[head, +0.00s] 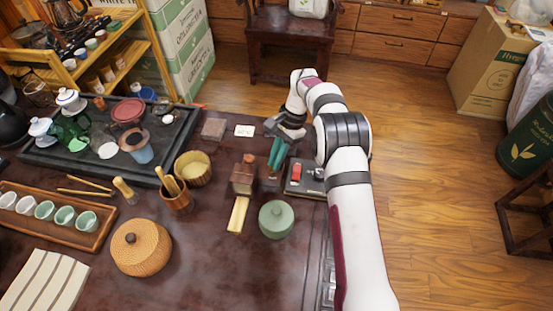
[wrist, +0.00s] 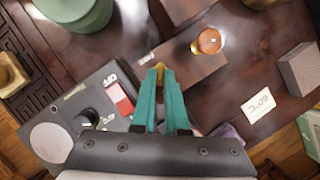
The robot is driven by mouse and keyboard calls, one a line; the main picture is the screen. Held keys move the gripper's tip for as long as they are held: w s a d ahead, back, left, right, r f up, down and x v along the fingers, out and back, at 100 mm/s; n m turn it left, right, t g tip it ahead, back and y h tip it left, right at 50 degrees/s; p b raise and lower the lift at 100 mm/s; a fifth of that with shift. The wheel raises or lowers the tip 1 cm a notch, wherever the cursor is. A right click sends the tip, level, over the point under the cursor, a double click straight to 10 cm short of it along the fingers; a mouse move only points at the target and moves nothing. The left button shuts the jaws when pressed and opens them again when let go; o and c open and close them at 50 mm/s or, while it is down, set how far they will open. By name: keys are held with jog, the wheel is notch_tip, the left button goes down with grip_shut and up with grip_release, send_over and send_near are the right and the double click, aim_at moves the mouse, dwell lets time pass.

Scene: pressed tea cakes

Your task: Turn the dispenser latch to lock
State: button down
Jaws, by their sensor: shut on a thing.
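The dispenser looks to be the brown wooden box (wrist: 205,64) under my fingers in the wrist view, with a round amber top (wrist: 209,41) beside it.
A grey device (wrist: 62,112) with a red switch (wrist: 119,98) and a black knob (wrist: 87,118) lies close left of my fingers. A green lidded jar (head: 276,219) stands nearby. A white card (head: 244,131) and a brown block (head: 213,129) lie behind.

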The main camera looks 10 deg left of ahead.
jog(key=n, duration=0.1)
jog(key=n+h, duration=0.1)
jog(key=n, duration=0.1)
jog(key=shift+w+a+n+g, duration=0.1)
jog(key=shift+a+n+g, duration=0.05)
jog(key=shift+n+g, duration=0.15)
jog(key=shift+a+n+h, duration=0.15)
jog(key=shift+n+h, duration=0.75)
jog(key=shift+n, duration=1)
jog(key=c, duration=0.9)
grip_release()
jog(key=shift+c, duration=0.2)
jog(key=shift+r, duration=0.1)
